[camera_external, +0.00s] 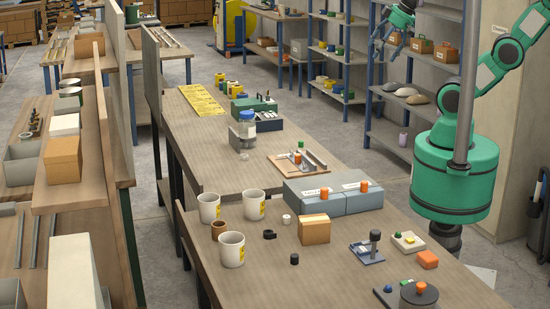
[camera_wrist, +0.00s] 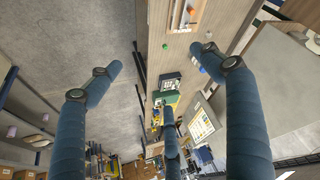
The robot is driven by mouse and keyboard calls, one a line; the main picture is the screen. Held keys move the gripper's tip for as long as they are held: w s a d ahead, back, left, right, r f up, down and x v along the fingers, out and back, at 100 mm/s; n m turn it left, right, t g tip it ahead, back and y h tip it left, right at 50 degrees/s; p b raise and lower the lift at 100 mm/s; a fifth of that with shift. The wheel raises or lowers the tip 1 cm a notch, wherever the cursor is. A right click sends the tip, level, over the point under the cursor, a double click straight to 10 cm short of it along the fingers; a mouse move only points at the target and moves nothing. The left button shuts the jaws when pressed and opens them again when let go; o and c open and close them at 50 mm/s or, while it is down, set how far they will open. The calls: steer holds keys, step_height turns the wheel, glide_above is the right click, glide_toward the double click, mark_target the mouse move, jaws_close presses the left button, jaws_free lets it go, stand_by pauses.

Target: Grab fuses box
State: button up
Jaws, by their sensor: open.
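No box has a label I can read clearly as fuses. Two joined grey-blue boxes (camera_external: 333,202) with small white labels and orange knobs on top stand at the back of the near table in the external view. My gripper (camera_external: 384,40) is raised at the top of the external view, apart from the tables. In the wrist view my gripper (camera_wrist: 158,70) has its fingers spread wide and empty, high above the floor and a table edge.
The near table (camera_external: 330,285) holds white mugs (camera_external: 232,249), a cardboard box (camera_external: 314,229) and small parts. The table behind it bears a green toolbox (camera_external: 254,105), a blue-lidded jar (camera_external: 247,122) and a wooden tray (camera_external: 304,166). Blue-post shelving stands at the back.

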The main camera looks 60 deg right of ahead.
stand_by(0.3)
steer(key=w+a+m+g+y, duration=0.1)
steer(key=w+a+m+g, duration=0.15)
steer(key=w+a, duration=0.9)
steer(key=w+a+f+m, duration=0.2)
steer(key=a, duration=0.8)
steer(key=w+a+f+m, duration=0.1)
steer(key=a+f, duration=0.2)
steer(key=a, duration=0.6)
steer(key=m+g+h, duration=0.1)
steer(key=m+g, duration=0.2)
steer(key=m, duration=0.2)
glide_above(315, 219)
step_height(315, 219, down, 21)
steer(key=shift+w, duration=0.1)
steer(key=shift+f+b, duration=0.4)
steer(key=shift+f, duration=3.85)
